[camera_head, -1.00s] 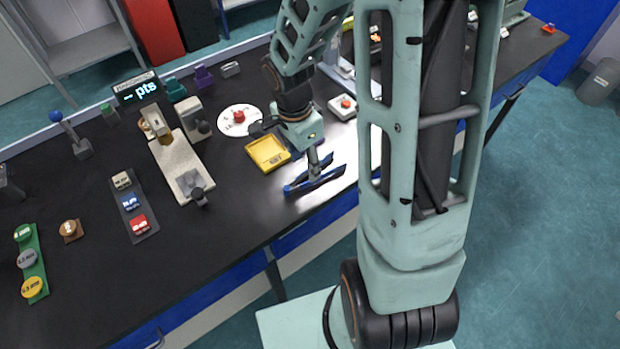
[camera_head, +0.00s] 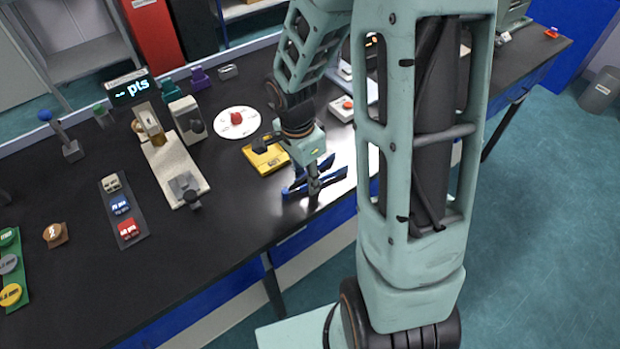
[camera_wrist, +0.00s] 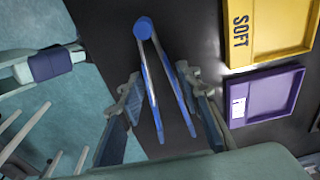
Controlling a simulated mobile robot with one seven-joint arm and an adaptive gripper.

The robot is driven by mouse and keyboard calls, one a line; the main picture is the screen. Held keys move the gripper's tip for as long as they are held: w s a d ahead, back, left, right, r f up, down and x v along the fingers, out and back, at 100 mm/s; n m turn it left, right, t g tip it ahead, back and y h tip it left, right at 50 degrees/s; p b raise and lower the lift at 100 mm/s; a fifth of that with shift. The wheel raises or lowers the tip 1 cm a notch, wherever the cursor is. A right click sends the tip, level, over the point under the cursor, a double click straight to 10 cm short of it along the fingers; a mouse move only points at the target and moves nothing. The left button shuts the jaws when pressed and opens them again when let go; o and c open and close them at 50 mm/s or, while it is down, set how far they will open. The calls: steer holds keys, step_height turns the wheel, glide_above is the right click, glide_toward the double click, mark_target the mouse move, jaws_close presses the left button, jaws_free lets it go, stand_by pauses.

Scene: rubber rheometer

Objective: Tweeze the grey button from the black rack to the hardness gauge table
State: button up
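Blue tweezers (camera_wrist: 149,68) lie between the fingers of my gripper (camera_wrist: 160,82) in the wrist view, hinge end pointing away and legs slightly spread. The fingers look apart, one on each side of the legs; I cannot tell if they touch. In the head view my gripper (camera_head: 314,186) is low at the bench's front edge, partly covering the tweezers. The grey button (camera_head: 110,183) sits at the far end of the black rack (camera_head: 137,239), beyond a blue and a red button. The hardness gauge (camera_head: 168,163) is a pale device right of the rack, with a small table (camera_head: 185,186) at its near end.
A yellow tray (camera_head: 268,158) marked SOFT lies beside my gripper; a purple tray (camera_wrist: 266,97) shows next to it in the wrist view. A white disc (camera_head: 228,124) with a red piece lies behind. A green rack (camera_head: 14,301) stands far left.

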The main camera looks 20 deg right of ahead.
steer(key=shift+c, duration=0.9)
steer(key=shift+r, duration=0.1)
step_height(320, 180, up, 12)
steer(key=p, duration=0.8)
